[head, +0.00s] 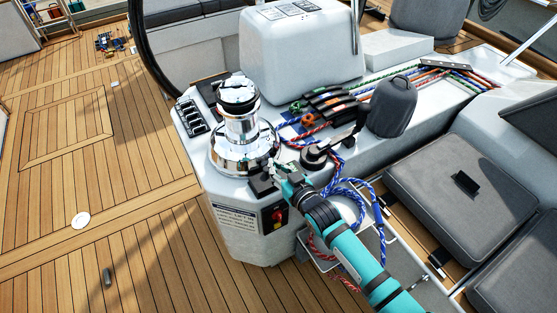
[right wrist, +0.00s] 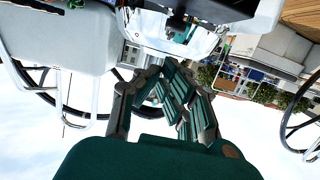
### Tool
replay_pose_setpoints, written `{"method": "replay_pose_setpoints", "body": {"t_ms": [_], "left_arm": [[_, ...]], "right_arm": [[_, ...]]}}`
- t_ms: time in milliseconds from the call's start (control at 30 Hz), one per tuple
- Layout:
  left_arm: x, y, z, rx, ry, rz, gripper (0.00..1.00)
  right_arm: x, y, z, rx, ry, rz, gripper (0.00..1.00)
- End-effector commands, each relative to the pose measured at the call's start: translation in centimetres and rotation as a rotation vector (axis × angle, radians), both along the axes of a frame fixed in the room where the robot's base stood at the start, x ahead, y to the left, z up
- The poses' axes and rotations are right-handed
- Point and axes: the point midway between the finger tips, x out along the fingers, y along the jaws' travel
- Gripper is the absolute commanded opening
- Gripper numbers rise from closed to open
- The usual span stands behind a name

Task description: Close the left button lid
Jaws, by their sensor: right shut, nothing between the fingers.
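A small dark button unit (head: 262,185) sits on the white console top, just in front of the chrome winch (head: 238,125). I take it for the left button lid; it is too small to tell whether its lid stands open. My right gripper (head: 277,167) is shut and empty, just right of this unit and close to the winch base. It hides the console surface beneath it. In the right wrist view the closed fingers (right wrist: 172,88) point toward the shiny winch base, with a small dark part (right wrist: 178,24) beyond them. My left gripper is not in view.
Blue and red ropes (head: 350,195) hang beside my right arm. A black winch handle and a grey-covered winch (head: 391,106) stand to the right. A switch panel (head: 191,115) lies left of the chrome winch. The teak deck (head: 130,190) at left is largely clear.

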Motion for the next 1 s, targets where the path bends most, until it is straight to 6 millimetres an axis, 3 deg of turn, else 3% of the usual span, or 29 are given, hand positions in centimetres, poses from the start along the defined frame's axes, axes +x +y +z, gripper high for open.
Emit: {"method": "replay_pose_setpoints", "body": {"t_ms": [33, 200, 400, 667, 1000], "left_arm": [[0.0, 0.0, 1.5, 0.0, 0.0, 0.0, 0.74], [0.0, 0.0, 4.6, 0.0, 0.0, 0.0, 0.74], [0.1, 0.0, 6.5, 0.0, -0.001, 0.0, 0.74], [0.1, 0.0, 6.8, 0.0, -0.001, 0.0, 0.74], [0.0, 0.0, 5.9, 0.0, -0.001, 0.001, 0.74]], "right_arm": [[0.3, 0.2, 0.9, -0.015, 0.025, 0.0, 0.0], [1.5, 0.9, 1.0, -0.089, 0.153, 0.0, 0.0], [2.8, 1.6, 0.0, -0.179, 0.308, 0.0, 0.0], [3.9, 2.2, -1.4, -0.262, 0.454, 0.0, 0.0], [4.5, 2.6, -2.1, -0.269, 0.466, 0.0, 0.0]]}}
